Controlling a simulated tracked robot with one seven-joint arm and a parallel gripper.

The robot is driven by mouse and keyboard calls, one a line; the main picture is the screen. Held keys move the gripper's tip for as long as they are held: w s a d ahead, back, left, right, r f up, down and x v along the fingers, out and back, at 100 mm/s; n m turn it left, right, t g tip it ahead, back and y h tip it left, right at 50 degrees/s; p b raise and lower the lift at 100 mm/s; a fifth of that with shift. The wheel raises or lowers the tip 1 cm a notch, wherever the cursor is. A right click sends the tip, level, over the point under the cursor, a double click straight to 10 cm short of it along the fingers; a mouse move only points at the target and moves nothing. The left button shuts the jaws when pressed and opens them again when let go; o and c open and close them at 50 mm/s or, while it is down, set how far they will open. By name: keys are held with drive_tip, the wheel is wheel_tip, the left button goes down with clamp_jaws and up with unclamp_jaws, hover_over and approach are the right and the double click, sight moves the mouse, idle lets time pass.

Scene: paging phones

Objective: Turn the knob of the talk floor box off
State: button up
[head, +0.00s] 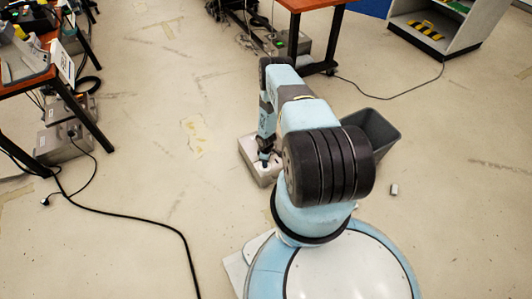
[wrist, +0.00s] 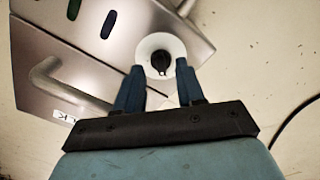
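The talk floor box (head: 247,151) is a grey metal box on the floor, partly hidden behind my arm in the head view. In the wrist view its brushed metal face (wrist: 110,60) fills the upper left, with a handle, dark slots and a partly visible label ending in "LK". Its black knob (wrist: 160,63) sits on a round white disc near the box's edge. My gripper (wrist: 159,68) is open, with its two blue fingers apart and the knob between or just beyond their tips. I cannot tell whether either finger touches it. In the head view my gripper (head: 264,157) is low over the box.
A dark grey bin (head: 378,126) stands right of the box, partly behind my arm. Similar grey boxes lie by the left table (head: 62,143) and under the back table (head: 298,42). A black cable (head: 135,216) crosses the floor at left. A small block (head: 394,189) lies at right.

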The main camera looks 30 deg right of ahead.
wheel_tip(320, 180, up, 12)
drive_tip(key=shift+f, duration=0.25)
idle(0.6)
